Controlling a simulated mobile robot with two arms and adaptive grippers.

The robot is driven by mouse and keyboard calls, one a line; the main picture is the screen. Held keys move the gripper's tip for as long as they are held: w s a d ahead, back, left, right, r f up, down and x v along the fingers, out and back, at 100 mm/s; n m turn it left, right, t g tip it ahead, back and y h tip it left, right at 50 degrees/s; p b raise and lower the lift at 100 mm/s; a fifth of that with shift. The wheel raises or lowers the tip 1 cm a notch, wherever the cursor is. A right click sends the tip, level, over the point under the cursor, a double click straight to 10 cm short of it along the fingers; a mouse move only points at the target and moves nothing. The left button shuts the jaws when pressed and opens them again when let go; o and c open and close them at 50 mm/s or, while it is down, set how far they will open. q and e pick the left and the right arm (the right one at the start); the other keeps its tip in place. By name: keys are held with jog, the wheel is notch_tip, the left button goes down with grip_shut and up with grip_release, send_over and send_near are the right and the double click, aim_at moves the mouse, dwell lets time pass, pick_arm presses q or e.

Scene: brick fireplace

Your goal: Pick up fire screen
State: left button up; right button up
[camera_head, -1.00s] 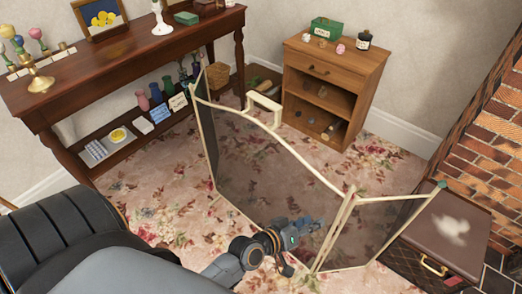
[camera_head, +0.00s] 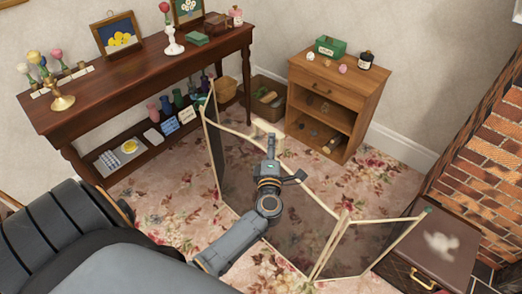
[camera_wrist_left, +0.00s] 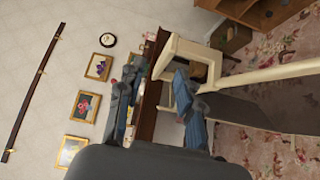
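The fire screen (camera_head: 300,205) stands upright on the carpet, with dark mesh panels and a cream frame. Its cream handle rises from the middle of the top rail and is partly hidden by my left gripper (camera_head: 271,143) in the head view. In the left wrist view, the gripper's two fingers (camera_wrist_left: 157,92) are spread apart. The handle (camera_wrist_left: 190,48) shows at and between the fingertips, nearer the right finger; whether it touches is unclear. The screen's top rail (camera_wrist_left: 262,75) runs off to the right. My right gripper is not in view.
A dark wooden console table (camera_head: 150,80) with ornaments stands behind at the left. A small wooden cabinet (camera_head: 335,95) stands behind the screen. A brown case (camera_head: 435,245) and the brick fireplace (camera_head: 490,150) are at the right.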

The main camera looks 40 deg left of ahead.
aim_at(273, 130)
pick_arm(q)
jog(key=x, duration=0.7)
jog(key=shift+d+f, duration=0.1)
jog(key=shift+f, duration=0.3)
grip_shut()
jog(key=shift+r, duration=0.35)
jog(key=shift+w+f, duration=0.1)
